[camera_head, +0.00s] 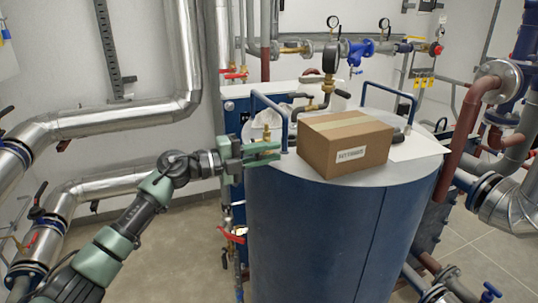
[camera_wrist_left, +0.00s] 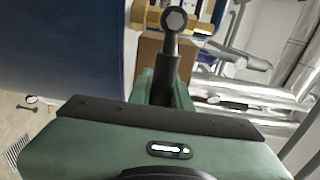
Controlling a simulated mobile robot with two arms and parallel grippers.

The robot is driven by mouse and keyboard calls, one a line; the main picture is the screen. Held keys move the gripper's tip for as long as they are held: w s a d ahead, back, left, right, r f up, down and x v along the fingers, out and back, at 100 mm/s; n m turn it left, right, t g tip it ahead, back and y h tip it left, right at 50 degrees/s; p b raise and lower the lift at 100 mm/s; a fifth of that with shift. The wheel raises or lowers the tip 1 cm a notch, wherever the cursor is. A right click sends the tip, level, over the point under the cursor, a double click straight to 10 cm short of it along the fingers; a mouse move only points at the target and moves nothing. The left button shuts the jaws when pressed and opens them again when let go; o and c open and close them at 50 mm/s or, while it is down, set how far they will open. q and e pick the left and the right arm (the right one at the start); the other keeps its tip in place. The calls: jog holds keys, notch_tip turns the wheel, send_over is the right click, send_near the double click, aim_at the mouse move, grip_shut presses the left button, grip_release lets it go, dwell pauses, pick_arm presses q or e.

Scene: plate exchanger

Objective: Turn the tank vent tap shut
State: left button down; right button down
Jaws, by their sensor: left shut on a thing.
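The blue tank (camera_head: 310,235) stands in the middle of the head view with a grey lid. My left gripper (camera_head: 264,150) reaches in from the left to the lid's left edge and is shut. In the left wrist view, the tank vent tap has a brass body (camera_wrist_left: 204,29) and a dark lever (camera_wrist_left: 166,72) fixed by a hex nut. My left gripper (camera_wrist_left: 162,90) is shut on the lever's lower end. The lever runs roughly across the brass body in that view. In the head view, the gripper hides most of the tap. My right gripper is not in view.
A cardboard box (camera_head: 347,147) sits on the lid just right of the gripper. Blue handrails (camera_head: 270,98) rise from the lid, one close to the gripper. Silver pipes (camera_head: 110,120) line the left wall.

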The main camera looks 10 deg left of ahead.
aim_at(255, 156)
pick_arm(q)
jog(key=shift+f, duration=0.25)
jog(key=c, duration=1.3)
grip_release()
jog(key=shift+s+a, duration=0.1)
jog(key=shift+a, duration=0.05)
jog(key=b+v, duration=0.2)
jog(key=v, duration=0.5)
jog(key=shift+s+a+b, duration=0.15)
jog(key=shift+a+b, duration=0.1)
jog(key=shift+b, duration=0.1)
